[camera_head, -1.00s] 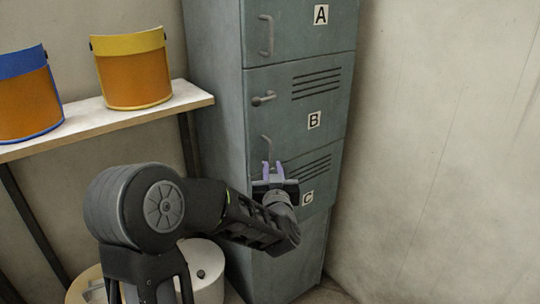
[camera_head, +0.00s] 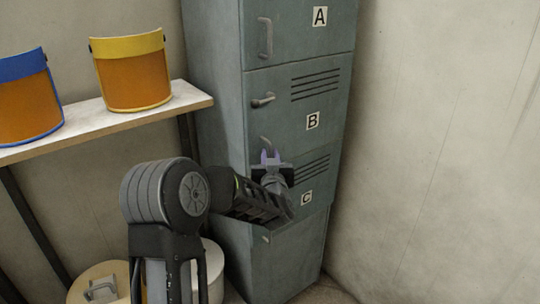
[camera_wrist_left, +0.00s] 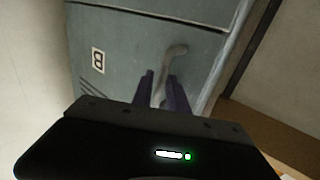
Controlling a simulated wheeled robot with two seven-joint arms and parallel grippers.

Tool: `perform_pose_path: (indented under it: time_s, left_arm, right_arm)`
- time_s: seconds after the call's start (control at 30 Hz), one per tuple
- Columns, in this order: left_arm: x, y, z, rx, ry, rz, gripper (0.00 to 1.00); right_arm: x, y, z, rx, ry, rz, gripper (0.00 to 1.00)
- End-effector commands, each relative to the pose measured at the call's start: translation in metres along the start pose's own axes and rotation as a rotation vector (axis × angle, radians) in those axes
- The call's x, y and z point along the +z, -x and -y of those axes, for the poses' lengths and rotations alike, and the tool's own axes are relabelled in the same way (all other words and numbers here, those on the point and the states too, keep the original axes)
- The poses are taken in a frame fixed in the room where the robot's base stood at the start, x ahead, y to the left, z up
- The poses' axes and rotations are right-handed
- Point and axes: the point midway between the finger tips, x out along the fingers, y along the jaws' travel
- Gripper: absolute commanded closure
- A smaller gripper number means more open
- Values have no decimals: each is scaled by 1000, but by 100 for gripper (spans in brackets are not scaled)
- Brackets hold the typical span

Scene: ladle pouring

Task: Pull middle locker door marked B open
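The grey-green locker's middle door (camera_head: 285,120) carries a white B label (camera_head: 312,121) and looks shut. It has a lever latch (camera_head: 263,100) at its upper left and a pull handle (camera_head: 265,142) at its lower left. My left gripper (camera_head: 270,155) is at the lower end of that pull handle. In the left wrist view its two purple fingers (camera_wrist_left: 162,80) are apart, with the handle (camera_wrist_left: 177,52) running down between them. I cannot tell whether they touch it. The B label (camera_wrist_left: 97,61) shows to the left there. My right gripper is out of view.
Door A (camera_head: 300,30) is above and door C (camera_head: 312,175) below, both shut. A shelf (camera_head: 190,99) at left bears a yellow-rimmed bucket (camera_head: 135,75) and a blue-rimmed bucket (camera_head: 28,95). A bare wall (camera_head: 440,150) stands to the right.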

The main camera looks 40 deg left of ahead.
Motion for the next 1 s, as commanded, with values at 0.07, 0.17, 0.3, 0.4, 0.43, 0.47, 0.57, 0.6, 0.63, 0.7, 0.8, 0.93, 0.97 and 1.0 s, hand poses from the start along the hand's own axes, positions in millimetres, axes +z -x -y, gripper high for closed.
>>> perform_pose_path:
  time_s: [0.07, 0.17, 0.3, 0.4, 0.43, 0.47, 0.57, 0.6, 0.63, 0.7, 0.8, 0.93, 0.97, 1.0]
  left_arm:
    - [0, 0, 0, 0, 0, 0, 81]
    - [0, 0, 0, 0, 0, 0, 83]
    - [0, 0, 0, 0, 0, 0, 95]
    - [0, 0, 0, 0, 0, 0, 100]
    - [0, 0, 0, 0, 0, 0, 100]
    - [0, 0, 0, 0, 0, 0, 100]
    - [0, 0, 0, 0, 0, 0, 100]
    - [0, 0, 0, 0, 0, 0, 100]
    - [0, 0, 0, 0, 0, 0, 100]
    - [0, 0, 0, 0, 0, 0, 100]
    - [0, 0, 0, 0, 0, 0, 100]
    - [0, 0, 0, 0, 1, 0, 100]
    - [0, 0, 0, 0, 1, 0, 100]
    - [0, 0, 0, 0, 1, 0, 100]
  right_arm:
    - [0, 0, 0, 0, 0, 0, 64]
    - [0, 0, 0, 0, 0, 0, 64]
    - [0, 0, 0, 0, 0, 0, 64]
    - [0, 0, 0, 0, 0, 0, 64]
    - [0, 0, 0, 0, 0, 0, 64]
    - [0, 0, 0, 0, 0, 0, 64]
    - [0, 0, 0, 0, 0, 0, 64]
    - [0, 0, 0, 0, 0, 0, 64]
    - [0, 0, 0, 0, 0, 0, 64]
    - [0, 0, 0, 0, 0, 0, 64]
    - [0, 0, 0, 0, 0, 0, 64]
    - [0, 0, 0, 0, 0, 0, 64]
    - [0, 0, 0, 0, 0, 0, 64]
    - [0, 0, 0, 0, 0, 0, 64]
